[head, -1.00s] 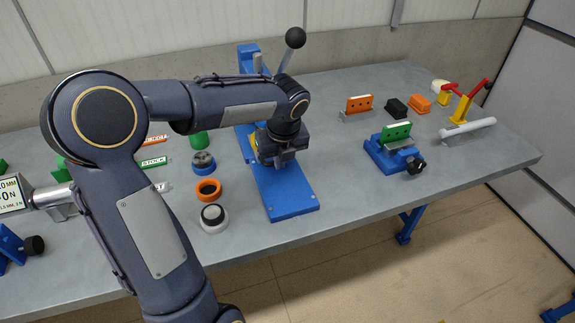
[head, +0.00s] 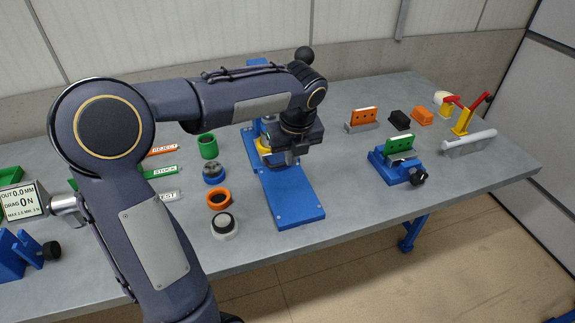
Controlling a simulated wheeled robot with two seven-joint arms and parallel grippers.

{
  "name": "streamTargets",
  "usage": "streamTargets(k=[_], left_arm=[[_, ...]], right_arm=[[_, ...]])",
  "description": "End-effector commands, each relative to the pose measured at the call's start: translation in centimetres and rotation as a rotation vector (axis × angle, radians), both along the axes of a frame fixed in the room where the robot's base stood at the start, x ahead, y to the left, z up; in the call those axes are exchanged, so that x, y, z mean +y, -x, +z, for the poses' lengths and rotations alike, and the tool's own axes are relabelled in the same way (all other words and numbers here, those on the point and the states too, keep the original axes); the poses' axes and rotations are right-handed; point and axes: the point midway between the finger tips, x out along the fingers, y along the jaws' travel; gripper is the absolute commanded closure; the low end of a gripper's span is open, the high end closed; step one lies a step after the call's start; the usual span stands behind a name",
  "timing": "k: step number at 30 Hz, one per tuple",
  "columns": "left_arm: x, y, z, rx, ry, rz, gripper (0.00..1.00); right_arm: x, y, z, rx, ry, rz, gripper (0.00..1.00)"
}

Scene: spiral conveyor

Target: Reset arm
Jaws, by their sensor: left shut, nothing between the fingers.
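My left arm comes in from the left and reaches over the blue press fixture (head: 288,200) on the grey table. My left gripper (head: 291,163) points down above the fixture's plate, shut and empty. A yellow part (head: 263,146) of the fixture shows just left of the gripper. The fixture's lever knob (head: 304,54) shows behind my wrist, and much of the fixture's upright is hidden by the arm. My right gripper is not in view.
Left of the fixture stand a green cup (head: 208,146), a blue ring (head: 213,172), an orange ring (head: 219,199) and a white ring (head: 224,226). Right of it are a blue vise (head: 397,168), an orange block (head: 423,116) and a red-yellow clamp (head: 463,118). Table between fixture and vise is clear.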

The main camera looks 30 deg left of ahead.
Motion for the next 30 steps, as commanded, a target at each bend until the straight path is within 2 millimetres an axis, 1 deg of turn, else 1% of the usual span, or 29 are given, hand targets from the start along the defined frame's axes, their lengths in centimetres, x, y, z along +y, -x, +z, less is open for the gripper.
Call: streamTargets(k=[1, 3, 6, 9, 14, 17, 20, 23, 24, 26, 27, 29, 30], left_arm=[[-0.2, 0.1, 1.0, -0.004, 0.001, 0.0, 1.0], [-0.4, 0.3, 2.0, -0.003, 0.001, 0.0, 1.0], [-0.5, 0.4, 2.9, -0.002, 0.001, 0.001, 1.0], [-0.6, 0.5, 3.4, -0.001, 0.001, 0.0, 1.0], [-0.6, 0.6, 3.5, -0.001, 0.002, 0.005, 1.0], [-0.7, 1.6, 3.7, -0.021, 0.023, 0.073, 1.0], [-1.1, 4.1, 3.9, -0.071, 0.087, 0.267, 1.0], [-1.7, 8.0, 3.7, -0.136, 0.208, 0.589, 1.0], [-2.1, 9.7, 3.4, -0.157, 0.27, 0.738, 1.0], [-2.7, 12.1, 2.9, -0.182, 0.37, 0.969, 1.0], [-3.1, 13.6, 2.5, -0.192, 0.439, 1.125, 1.0], [-3.9, 15.8, 1.7, -0.192, 0.548, 1.359, 1.0], [-4.5, 17.1, 1.1, -0.183, 0.62, 1.509, 1.0]], right_arm=[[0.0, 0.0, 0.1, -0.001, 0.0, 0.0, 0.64], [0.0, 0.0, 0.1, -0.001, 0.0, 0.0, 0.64], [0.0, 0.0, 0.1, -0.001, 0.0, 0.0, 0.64], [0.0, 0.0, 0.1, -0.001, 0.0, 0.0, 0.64], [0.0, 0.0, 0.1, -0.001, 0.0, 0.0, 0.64], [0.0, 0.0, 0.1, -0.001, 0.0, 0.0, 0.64], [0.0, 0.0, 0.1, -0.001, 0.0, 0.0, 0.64], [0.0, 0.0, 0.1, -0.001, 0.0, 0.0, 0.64], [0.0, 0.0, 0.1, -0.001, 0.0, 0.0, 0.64], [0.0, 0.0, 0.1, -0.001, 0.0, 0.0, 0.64], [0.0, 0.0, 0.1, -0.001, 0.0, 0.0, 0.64], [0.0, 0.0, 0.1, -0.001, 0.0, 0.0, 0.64], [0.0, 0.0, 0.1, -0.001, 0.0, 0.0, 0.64]])
